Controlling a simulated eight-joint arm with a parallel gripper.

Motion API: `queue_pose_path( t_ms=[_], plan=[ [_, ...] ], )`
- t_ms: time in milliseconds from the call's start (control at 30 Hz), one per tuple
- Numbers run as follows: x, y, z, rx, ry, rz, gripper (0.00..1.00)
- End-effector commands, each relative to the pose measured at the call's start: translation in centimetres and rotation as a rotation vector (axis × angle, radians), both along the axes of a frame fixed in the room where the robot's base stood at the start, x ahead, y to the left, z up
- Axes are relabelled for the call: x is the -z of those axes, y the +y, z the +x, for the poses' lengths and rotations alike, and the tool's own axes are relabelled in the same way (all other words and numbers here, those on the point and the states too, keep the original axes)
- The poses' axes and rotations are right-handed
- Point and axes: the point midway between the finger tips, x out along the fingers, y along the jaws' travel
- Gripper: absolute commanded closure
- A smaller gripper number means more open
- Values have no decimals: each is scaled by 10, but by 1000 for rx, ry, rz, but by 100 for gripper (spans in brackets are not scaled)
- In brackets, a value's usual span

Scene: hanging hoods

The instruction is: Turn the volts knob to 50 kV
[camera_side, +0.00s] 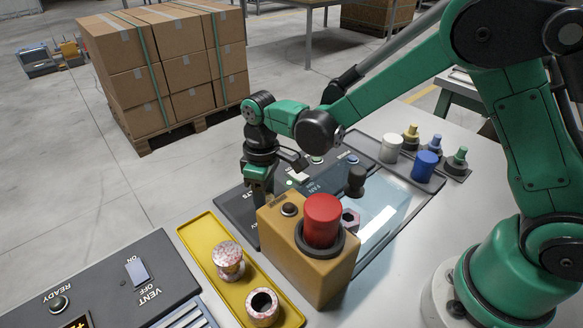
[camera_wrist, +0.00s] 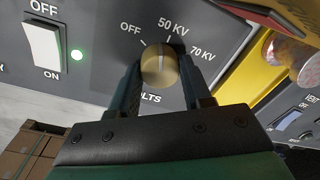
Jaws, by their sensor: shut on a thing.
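The volts knob (camera_wrist: 158,66) is a round brass-coloured knob on a dark panel in the wrist view. Printed marks around it read OFF at upper left, 50 KV above and 70 KV at upper right. I cannot tell for certain which mark its pointer faces. My gripper (camera_wrist: 159,76) is shut on the knob, one finger on each side. In the side view my gripper (camera_side: 260,188) reaches down to the dark panel (camera_side: 235,212) behind the tan box, and the knob is hidden there.
The tan box with a red button (camera_side: 322,218) stands close in front of my gripper. A yellow tray (camera_side: 215,262) with two speckled cylinders is nearby. A white rocker switch (camera_wrist: 43,45) and a lit green lamp (camera_wrist: 77,55) are left of the knob.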

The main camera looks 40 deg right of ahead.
Motion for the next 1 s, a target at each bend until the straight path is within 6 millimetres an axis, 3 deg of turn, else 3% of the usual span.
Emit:
queue_pose_path(
  t_ms=[400, 1000],
  plan=[
    [0, 0, 0, 282, 1, 2, 100],
    [0, -1, 0, 373, 0, 1, 100]
  ],
)
